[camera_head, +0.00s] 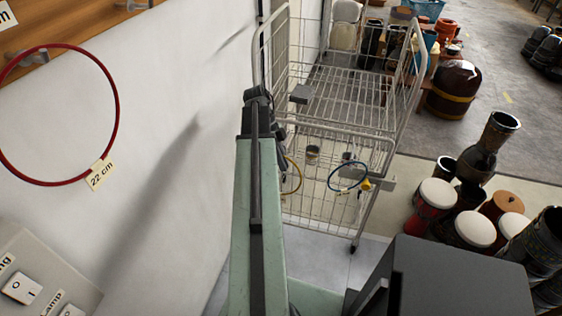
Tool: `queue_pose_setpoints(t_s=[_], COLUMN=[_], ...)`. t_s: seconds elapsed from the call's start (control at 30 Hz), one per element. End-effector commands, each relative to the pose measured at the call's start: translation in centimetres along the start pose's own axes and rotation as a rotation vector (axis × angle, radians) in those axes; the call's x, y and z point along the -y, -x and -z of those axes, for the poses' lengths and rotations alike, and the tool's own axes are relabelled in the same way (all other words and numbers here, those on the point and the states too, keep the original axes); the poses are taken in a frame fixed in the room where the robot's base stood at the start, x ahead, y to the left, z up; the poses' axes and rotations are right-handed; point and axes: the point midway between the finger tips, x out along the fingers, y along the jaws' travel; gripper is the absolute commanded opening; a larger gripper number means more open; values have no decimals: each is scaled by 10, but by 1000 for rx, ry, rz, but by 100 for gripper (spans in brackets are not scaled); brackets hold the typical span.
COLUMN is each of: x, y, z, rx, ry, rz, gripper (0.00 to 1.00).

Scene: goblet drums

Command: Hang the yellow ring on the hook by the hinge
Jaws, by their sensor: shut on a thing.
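The yellow ring (297,176) is a thin hoop in front of the lower cart mesh. Its left part is hidden behind my green arm. My gripper (281,147) is a dark shape just right of the arm, largely hidden by it, and is shut on the ring near its top. The ring hangs below it. A blue ring (334,176) hangs to the right at the cart front, with a small yellow piece (366,184) beside it. I cannot make out which hook is by the hinge.
The wire cart (345,120) stands ahead, with a grey block (301,93) at its left. Several drums (437,194) crowd the right. Some pale floor is clear between cart and drums.

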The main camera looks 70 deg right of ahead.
Motion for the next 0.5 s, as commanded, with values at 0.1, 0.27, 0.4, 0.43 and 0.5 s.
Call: queue_pose_setpoints(t_s=[0.1, 0.27, 0.4, 0.43, 0.5], x=[57, 57, 57, 57, 57], y=[2, 1, 1, 1, 2], z=[-8, -8, -8, -9, -8], rx=[51, 51, 51, 51, 51], ry=[-20, -20, -20, -20, -20], rz=[210, 210, 210, 210, 210], gripper=[0, 0, 29, 32, 32])
